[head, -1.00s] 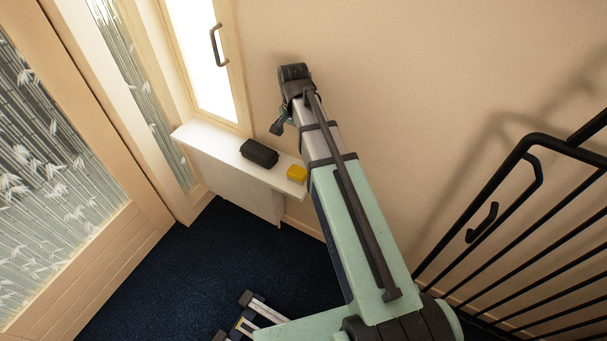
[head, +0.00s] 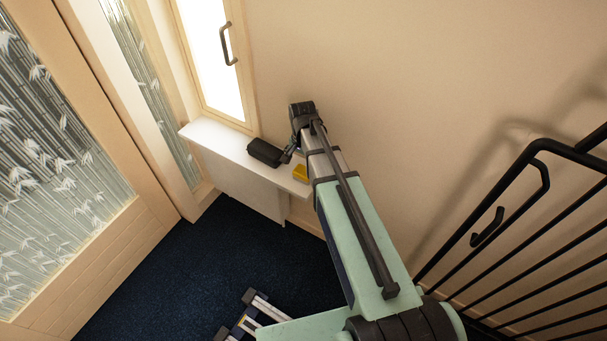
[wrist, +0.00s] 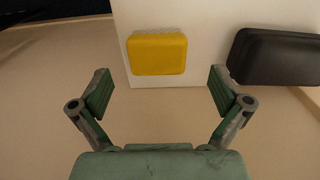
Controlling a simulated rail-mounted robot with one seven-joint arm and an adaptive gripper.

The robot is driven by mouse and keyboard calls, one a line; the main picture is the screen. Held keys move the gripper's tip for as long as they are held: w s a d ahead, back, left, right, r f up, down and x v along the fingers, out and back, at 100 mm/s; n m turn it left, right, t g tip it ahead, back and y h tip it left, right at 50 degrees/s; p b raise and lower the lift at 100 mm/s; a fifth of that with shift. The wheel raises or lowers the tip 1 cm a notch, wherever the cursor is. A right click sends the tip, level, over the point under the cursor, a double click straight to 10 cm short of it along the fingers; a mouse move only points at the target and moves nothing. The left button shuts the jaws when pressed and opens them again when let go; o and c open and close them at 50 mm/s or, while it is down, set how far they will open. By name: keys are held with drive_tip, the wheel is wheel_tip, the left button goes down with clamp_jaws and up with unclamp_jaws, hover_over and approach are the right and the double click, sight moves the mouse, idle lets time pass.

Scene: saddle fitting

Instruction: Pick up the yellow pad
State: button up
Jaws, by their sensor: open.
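The yellow pad (head: 300,173) is a small block with rounded corners. It lies on the white ledge (head: 215,134) near the ledge's right end. In the wrist view the yellow pad (wrist: 157,54) is at the top, a little left of centre. My gripper (wrist: 161,88) is open and empty, its two fingers spread wide. The pad shows beyond the fingertips, roughly between their lines, and does not appear to be between the fingers. In the head view my gripper (head: 289,154) is small and partly hidden by my arm, near the pad.
A black case (head: 264,152) lies on the ledge left of the pad; the black case (wrist: 275,58) also shows at the right of the wrist view. A window with a dark handle (head: 228,44) is above the ledge. A black railing (head: 540,190) stands at the right.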

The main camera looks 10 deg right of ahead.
sight(303, 171)
drive_tip(key=shift+s+d+f, duration=0.1)
drive_tip(key=shift+f, duration=2.2)
drive_tip(key=c, duration=1.2)
